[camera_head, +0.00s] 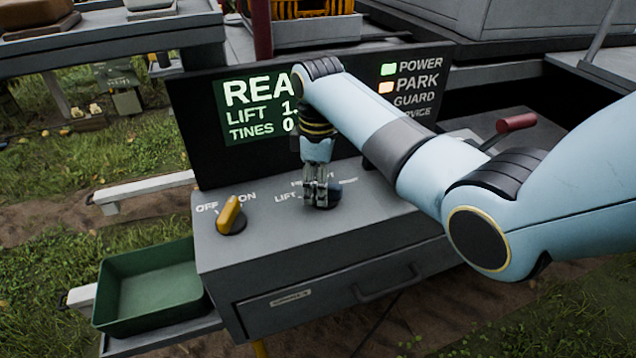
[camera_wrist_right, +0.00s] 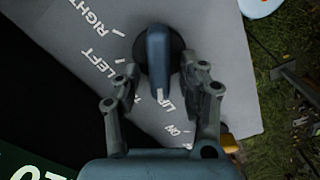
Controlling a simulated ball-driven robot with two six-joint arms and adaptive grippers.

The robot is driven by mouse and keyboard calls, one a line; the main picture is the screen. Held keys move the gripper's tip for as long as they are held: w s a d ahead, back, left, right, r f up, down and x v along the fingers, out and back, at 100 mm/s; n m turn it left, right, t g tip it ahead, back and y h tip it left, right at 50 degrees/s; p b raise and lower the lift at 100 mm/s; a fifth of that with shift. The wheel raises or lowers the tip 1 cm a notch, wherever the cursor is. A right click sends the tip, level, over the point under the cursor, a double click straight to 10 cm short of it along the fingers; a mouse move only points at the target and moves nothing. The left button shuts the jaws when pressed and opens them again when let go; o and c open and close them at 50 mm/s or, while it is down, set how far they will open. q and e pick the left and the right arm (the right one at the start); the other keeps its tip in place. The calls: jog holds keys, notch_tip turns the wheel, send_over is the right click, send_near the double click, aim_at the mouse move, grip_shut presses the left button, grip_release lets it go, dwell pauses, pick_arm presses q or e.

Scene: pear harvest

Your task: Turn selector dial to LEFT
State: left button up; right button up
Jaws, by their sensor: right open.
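The selector dial (camera_head: 335,193) sits on top of the grey console, mostly hidden behind my right gripper in the head view. In the right wrist view the dial (camera_wrist_right: 157,50) is a dark round knob with a blue-grey bar handle. The white mark on the handle's end points toward the label that starts "LI". The LEFT label (camera_wrist_right: 93,65) and RIGHT label (camera_wrist_right: 83,18) lie to the left of the knob. My right gripper (camera_wrist_right: 164,76) is open, its fingers on either side of the handle with gaps visible. It also shows from above in the head view (camera_head: 318,200). My left gripper is not in view.
A yellow OFF/ON switch (camera_head: 230,215) stands left of the dial. A dark display panel (camera_head: 195,130) with lit green and amber lamps rises behind. A red-handled lever (camera_head: 517,123) is at the right. A green bin (camera_head: 150,285) sits left of the console.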

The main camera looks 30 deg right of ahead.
grip_shut()
jog(key=shift+m, duration=0.4)
jog(key=m, duration=0.2)
jog(key=shift+w+d+m, duration=0.15)
jog(key=shift+d+m, duration=0.05)
jog(key=shift+m, duration=0.2)
jog(key=m, duration=0.4)
jog(key=shift+w+d+m, duration=0.1)
jog(key=shift+d+m, duration=0.15)
jog(key=shift+m, duration=0.05)
jog(key=m, duration=0.3)
jog(key=shift+d+m, duration=0.2)
jog(key=shift+m, duration=0.1)
jog(key=shift+d+m, duration=0.2)
jog(key=shift+m, duration=1.7)
